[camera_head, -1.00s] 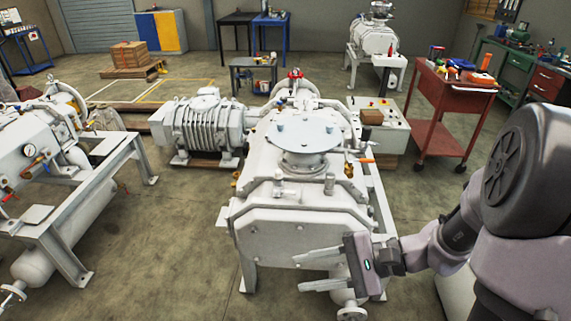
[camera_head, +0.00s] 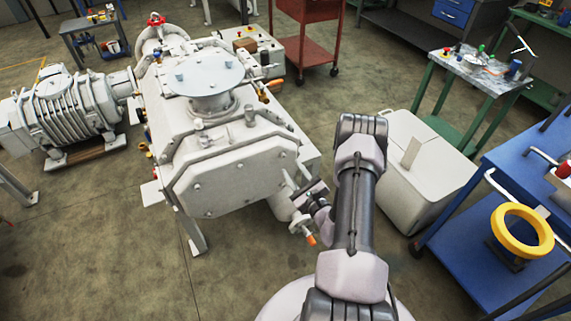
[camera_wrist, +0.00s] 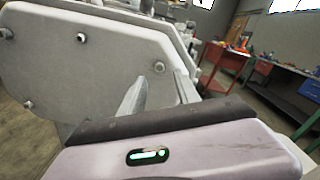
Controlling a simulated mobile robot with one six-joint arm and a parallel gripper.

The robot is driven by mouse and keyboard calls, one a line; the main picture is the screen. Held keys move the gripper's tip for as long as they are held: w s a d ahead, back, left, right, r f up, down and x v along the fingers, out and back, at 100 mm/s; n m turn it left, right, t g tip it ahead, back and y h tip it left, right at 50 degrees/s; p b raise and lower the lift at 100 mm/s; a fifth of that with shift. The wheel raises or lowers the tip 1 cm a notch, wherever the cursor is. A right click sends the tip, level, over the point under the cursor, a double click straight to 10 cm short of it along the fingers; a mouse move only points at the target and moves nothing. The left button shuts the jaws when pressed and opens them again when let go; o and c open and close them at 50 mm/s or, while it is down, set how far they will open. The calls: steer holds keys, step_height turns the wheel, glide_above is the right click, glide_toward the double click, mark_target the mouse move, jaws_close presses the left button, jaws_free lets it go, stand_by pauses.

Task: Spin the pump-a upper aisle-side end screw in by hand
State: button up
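The white vacuum pump (camera_head: 165,110) stands in the middle of the head view. Its flat end plate (camera_head: 235,180) faces me and carries several small round screws. In the wrist view the end plate (camera_wrist: 75,75) fills the left. A screw head (camera_wrist: 159,67) at its right side shows just beyond my fingers, and others sit at the top (camera_wrist: 82,38) and left (camera_wrist: 28,105). My gripper (camera_head: 306,193) is at the plate's lower right corner in the head view, partly hidden by my wrist. In the wrist view my gripper (camera_wrist: 160,84) looks open and empty, with pale fingers apart.
A white bin (camera_head: 425,160) stands right of my arm. A blue cart (camera_head: 490,215) with a yellow ring (camera_head: 522,230) is farther right. A pipe with an orange tip (camera_head: 310,239) sticks out below my gripper. Floor is open at lower left.

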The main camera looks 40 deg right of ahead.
mark_target(284, 157)
steer(key=b+x, duration=0.1)
steer(key=x, duration=0.4)
steer(key=shift+w, duration=0.25)
jaws_close()
